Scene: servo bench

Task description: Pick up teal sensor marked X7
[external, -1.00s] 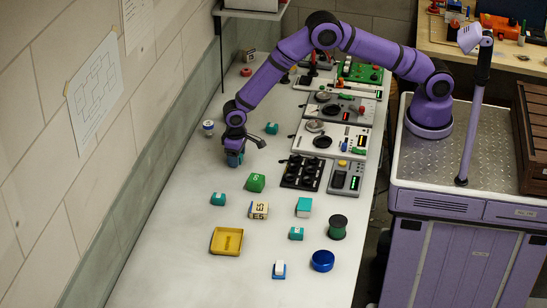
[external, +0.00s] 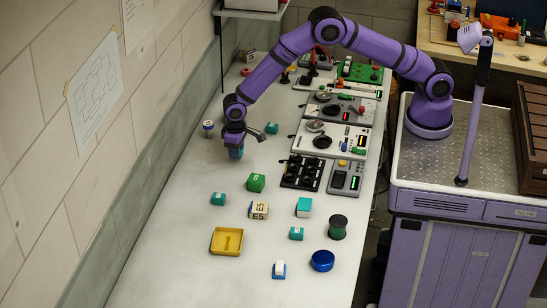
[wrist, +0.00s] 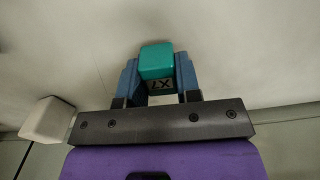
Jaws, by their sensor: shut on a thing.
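The teal sensor (wrist: 157,60) is between the two blue fingers of my gripper (wrist: 160,80) in the wrist view. In the external view the held sensor is mostly hidden by the fingers. I cannot tell how far it is above the bench. Other teal blocks stand on the bench: one (external: 271,128) right of my gripper, one (external: 218,199) below it, and two more (external: 304,206) (external: 296,233) to the lower right.
A green block (external: 256,182), a cream block marked E5 (external: 258,211), a yellow tray (external: 215,249), a dark green spool (external: 337,228) and a blue round tin (external: 322,261) stand in front. A small can (external: 208,129) is left of my gripper. Instrument panels (external: 330,137) line the right side.

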